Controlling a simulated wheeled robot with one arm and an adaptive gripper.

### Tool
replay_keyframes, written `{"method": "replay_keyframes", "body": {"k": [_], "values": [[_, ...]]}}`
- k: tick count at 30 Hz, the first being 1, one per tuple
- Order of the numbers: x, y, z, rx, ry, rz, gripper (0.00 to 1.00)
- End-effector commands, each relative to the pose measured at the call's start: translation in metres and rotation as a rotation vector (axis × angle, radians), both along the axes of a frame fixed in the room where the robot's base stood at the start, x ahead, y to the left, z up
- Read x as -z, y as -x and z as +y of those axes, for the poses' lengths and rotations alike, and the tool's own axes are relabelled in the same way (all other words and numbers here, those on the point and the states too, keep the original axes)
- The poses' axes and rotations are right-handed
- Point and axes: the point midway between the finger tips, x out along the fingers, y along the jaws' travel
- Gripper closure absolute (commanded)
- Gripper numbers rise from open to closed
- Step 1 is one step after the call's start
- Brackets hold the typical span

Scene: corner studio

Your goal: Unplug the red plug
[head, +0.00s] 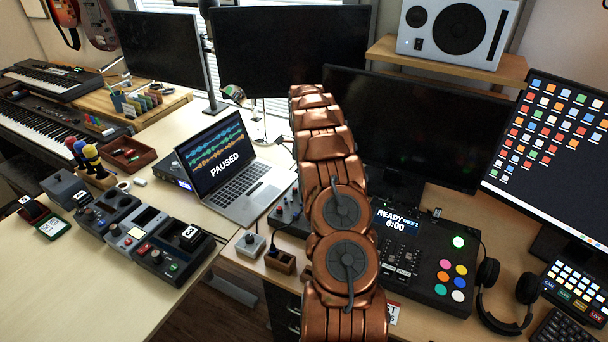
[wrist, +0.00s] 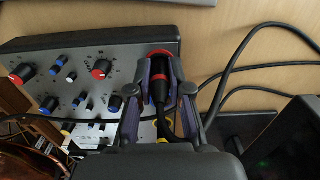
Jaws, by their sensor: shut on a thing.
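In the wrist view, the red plug (wrist: 160,88) is a black connector with red rings and a black cable. My gripper (wrist: 160,78) is shut on it, one finger on each side. The plug lies over the right end of a grey mixer box (wrist: 125,55) with red, blue and white knobs. I cannot tell whether its tip is seated in a socket. In the head view, part of the knobbed box (head: 288,208) shows left of my arm, which hides the gripper and plug.
Black cables (wrist: 250,70) loop over the desk right of the box. In the head view, a laptop (head: 225,165) stands left of my arm. A mixing console (head: 425,255) and headphones (head: 505,295) are at right. Dark monitors stand behind.

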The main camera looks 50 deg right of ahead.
Motion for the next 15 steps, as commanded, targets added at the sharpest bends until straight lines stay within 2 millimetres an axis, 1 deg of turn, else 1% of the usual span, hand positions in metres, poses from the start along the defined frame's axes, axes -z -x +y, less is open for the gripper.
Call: {"method": "replay_keyframes", "body": {"k": [7,15], "values": [[-0.001,-0.0001,0.0,0.0,0.0,0.0,1.0],[-0.0088,-0.0008,0.0002,-0.001,0.001,0.0,1.0]]}}
